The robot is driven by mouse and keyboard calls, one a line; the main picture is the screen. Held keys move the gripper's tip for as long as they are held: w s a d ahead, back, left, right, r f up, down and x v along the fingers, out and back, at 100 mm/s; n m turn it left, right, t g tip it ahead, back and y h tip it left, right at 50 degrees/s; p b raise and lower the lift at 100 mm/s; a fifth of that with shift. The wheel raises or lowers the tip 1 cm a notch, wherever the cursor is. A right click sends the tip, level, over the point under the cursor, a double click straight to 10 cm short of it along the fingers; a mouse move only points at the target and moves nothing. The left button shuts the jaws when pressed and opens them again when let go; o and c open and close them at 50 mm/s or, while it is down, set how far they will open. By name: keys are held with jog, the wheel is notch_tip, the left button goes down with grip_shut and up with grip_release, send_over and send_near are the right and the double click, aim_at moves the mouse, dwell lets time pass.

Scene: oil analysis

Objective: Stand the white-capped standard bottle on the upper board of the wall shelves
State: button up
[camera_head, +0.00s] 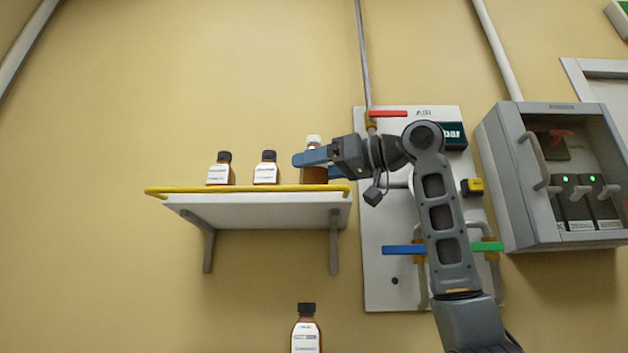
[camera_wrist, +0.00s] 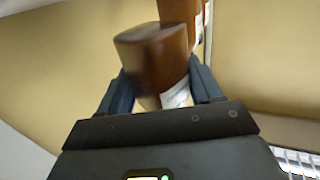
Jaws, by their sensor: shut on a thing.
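The white-capped bottle (camera_head: 314,175) is brown and upright at the right end of the upper board (camera_head: 255,210), a white shelf with a yellow front rail. My gripper (camera_head: 318,165) comes from the right and its blue fingers are shut on the bottle's body. The rail and fingers hide part of the bottle, so I cannot tell whether its base touches the board. In the wrist view the brown bottle (camera_wrist: 155,60) sits between both fingers, with a bit of white label showing.
Two black-capped brown bottles, one left (camera_head: 220,170) and one nearer (camera_head: 266,168), stand on the same board. Another black-capped bottle (camera_head: 306,330) shows below. A valve panel (camera_head: 378,280) and a grey wall box (camera_head: 515,190) are to the right. The board's left end is clear.

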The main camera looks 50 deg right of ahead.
aim_at(315, 181)
jog(key=shift+f, duration=1.45)
jog(key=shift+f, duration=0.1)
jog(key=o, duration=1.2)
jog(key=shift+c, duration=0.2)
jog(key=shift+s, duration=0.1)
jog(key=b+v, duration=0.2)
jog(key=v, duration=0.9)
jog(key=shift+s+d+b, duration=0.2)
jog(key=shift+s+b, duration=0.2)
